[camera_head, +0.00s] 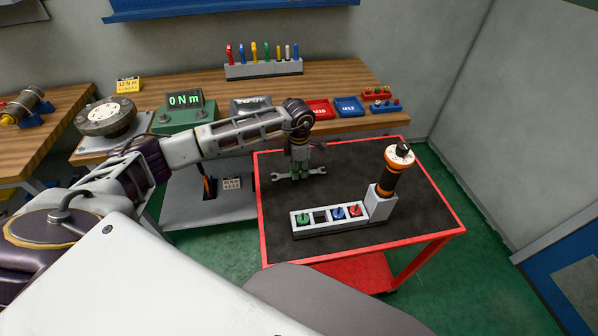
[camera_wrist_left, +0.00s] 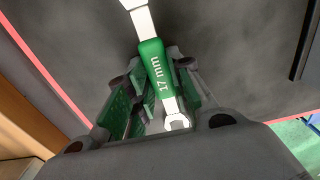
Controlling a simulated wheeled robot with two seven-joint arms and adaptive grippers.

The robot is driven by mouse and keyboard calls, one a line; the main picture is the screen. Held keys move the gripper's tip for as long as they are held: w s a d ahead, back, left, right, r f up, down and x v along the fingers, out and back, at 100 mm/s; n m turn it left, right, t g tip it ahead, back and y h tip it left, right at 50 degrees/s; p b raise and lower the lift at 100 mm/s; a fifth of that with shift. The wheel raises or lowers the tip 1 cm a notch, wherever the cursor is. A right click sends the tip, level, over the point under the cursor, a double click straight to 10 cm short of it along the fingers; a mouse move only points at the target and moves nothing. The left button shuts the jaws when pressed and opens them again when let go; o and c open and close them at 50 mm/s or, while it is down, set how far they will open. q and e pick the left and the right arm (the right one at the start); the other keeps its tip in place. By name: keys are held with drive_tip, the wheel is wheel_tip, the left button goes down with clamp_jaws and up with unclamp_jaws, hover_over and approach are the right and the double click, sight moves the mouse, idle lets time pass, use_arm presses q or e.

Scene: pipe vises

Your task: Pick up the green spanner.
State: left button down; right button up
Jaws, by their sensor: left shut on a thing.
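The green spanner (camera_head: 284,177) has silver open ends and a green grip. It lies level at the far left part of the trolley's black top; I cannot tell whether it touches the top. In the left wrist view the spanner (camera_wrist_left: 158,74) shows its green grip marked "17 mm". My left gripper (camera_head: 300,167) points down over the middle of the spanner and is shut on its grip. In the wrist view the left gripper (camera_wrist_left: 152,88) has its green-padded fingers on either side of the grip. My right gripper is not in view.
The red trolley (camera_head: 449,232) carries a grey rack (camera_head: 325,229) with green, blue and red pieces. At its right end stands a black and orange tool (camera_head: 391,178). A wooden bench (camera_head: 338,84) with bins and several upright coloured tools is behind. The trolley's right front is clear.

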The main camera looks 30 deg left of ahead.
use_arm(q)
drive_tip(key=shift+r, duration=0.5)
wheel_tip(320, 180, up, 8)
drive_tip(key=shift+f, duration=0.15)
drive_tip(key=shift+r, duration=0.65)
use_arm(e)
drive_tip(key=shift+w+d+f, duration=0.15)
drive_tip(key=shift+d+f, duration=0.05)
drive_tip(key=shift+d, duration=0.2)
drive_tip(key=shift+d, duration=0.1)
use_arm(q)
drive_tip(key=shift+m, duration=0.3)
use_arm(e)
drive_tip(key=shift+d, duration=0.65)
